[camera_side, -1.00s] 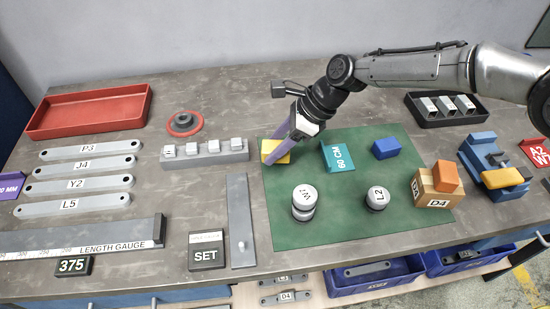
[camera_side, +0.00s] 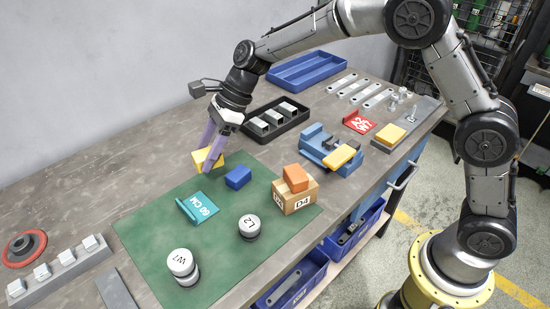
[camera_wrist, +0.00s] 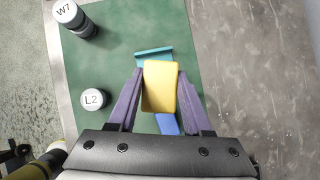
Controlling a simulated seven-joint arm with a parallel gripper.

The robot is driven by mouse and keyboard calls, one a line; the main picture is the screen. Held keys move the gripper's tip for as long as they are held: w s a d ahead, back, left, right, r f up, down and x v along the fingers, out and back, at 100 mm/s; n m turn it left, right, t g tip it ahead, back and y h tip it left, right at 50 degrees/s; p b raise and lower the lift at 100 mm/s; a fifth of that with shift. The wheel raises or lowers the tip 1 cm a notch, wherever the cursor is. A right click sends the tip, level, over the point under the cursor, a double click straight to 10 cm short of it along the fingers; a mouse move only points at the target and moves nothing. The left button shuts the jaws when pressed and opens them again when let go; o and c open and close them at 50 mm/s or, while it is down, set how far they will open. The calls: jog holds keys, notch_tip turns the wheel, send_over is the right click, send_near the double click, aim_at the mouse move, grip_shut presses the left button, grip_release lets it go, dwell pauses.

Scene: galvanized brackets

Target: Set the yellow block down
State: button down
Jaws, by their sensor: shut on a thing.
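The yellow block (camera_side: 207,160) is held between the purple fingers of my gripper (camera_side: 210,150). In the side view it shows at the back edge of the green mat (camera_side: 145,250); its height above the surface is hard to judge. In the wrist view the yellow block (camera_wrist: 159,87) sits between both fingertips (camera_wrist: 158,88), tilted slightly. It hides parts of the teal 60 CM piece (camera_wrist: 154,52) and of the blue block (camera_wrist: 167,124). Both also show on the mat in the side view, the teal piece (camera_side: 198,207) and the blue block (camera_side: 238,177).
Weights W7 (camera_side: 182,264) and L2 (camera_side: 249,228) stand on the mat. A cardboard box (camera_side: 295,198) carries an orange block (camera_side: 296,178) at the mat's right. A black tray (camera_side: 275,119) and a blue fixture (camera_side: 330,148) lie beyond. Bare bench (camera_side: 90,190) lies left of the mat.

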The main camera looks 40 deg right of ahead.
jog(key=s+d+m, duration=0.1)
jog(key=s+d, duration=0.3)
jog(key=d, duration=0.3)
jog(key=s+d+r, duration=0.1)
jog(key=s+d, duration=0.4)
jog(key=d, duration=0.3)
jog(key=s+d+m, duration=0.1)
jog(key=s+d, duration=0.3)
jog(key=d, duration=0.3)
send_over(270, 160)
jog(key=s+d, duration=0.2)
jog(key=shift+t, duration=0.3)
notch_tip(270, 160, down, 9)
jog(key=shift+r, duration=0.2)
jog(key=shift+w+f, duration=0.6)
jog(key=shift+f, duration=1.5)
jog(key=shift+f, duration=0.1)
jog(key=shift+c, duration=1.6)
grip_release()
jog(key=shift+f, duration=0.1)
